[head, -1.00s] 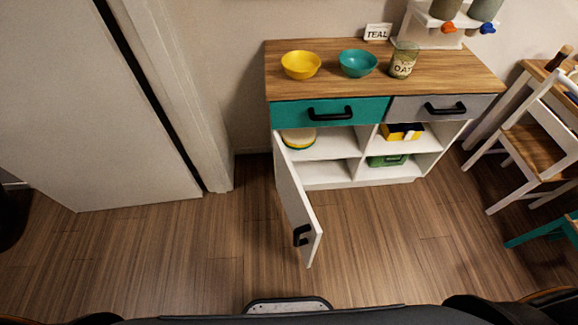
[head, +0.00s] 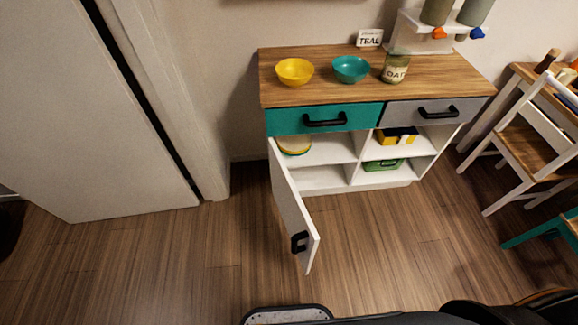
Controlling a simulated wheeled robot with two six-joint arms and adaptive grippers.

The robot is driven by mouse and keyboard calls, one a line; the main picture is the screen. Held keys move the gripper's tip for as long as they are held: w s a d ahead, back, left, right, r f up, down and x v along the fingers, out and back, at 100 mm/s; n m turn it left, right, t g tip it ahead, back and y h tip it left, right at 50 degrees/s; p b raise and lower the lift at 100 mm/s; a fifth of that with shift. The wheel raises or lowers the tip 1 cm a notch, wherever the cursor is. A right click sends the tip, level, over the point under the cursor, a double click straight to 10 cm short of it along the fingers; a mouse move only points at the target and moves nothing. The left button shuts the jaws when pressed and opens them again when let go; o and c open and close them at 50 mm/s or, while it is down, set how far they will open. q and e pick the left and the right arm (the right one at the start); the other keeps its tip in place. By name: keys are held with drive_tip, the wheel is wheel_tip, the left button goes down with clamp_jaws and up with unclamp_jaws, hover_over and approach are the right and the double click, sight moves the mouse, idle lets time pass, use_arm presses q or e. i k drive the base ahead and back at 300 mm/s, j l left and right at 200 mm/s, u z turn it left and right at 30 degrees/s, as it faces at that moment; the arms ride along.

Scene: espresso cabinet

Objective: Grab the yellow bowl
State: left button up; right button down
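The yellow bowl (head: 295,72) stands upright on the left part of the wooden cabinet top (head: 330,95). A teal bowl (head: 351,69) stands just to its right, a small gap apart. Neither of my grippers shows in the head view. Nothing touches the yellow bowl, and its rim is fully in view.
An oat jar (head: 396,69), a TEAL sign (head: 369,39) and a dispenser (head: 437,35) stand on the cabinet top. The lower left cabinet door (head: 293,206) hangs open into the room. A white chair (head: 520,150) stands at right. The floor (head: 160,260) left of the door is clear.

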sight(294, 73)
drive_tip(key=l+z, duration=0.25)
drive_tip(key=l, duration=0.15)
drive_tip(key=i+l+z, duration=0.15)
drive_tip(key=l+z, duration=0.15)
drive_tip(key=i+l+z, duration=0.25)
drive_tip(key=l, duration=0.25)
drive_tip(key=i+l, duration=0.5)
drive_tip(key=l, duration=0.15)
drive_tip(key=i+u, duration=0.15)
drive_tip(key=u, duration=0.35)
drive_tip(key=i+l+u, duration=0.1)
drive_tip(key=u, duration=0.4)
drive_tip(key=i+l+u, duration=0.1)
drive_tip(key=u, duration=0.4)
drive_tip(key=l+u, duration=0.25)
drive_tip(key=u, duration=0.2)
drive_tip(key=i+l+u, duration=0.1)
drive_tip(key=u, duration=0.4)
drive_tip(key=l, duration=0.1)
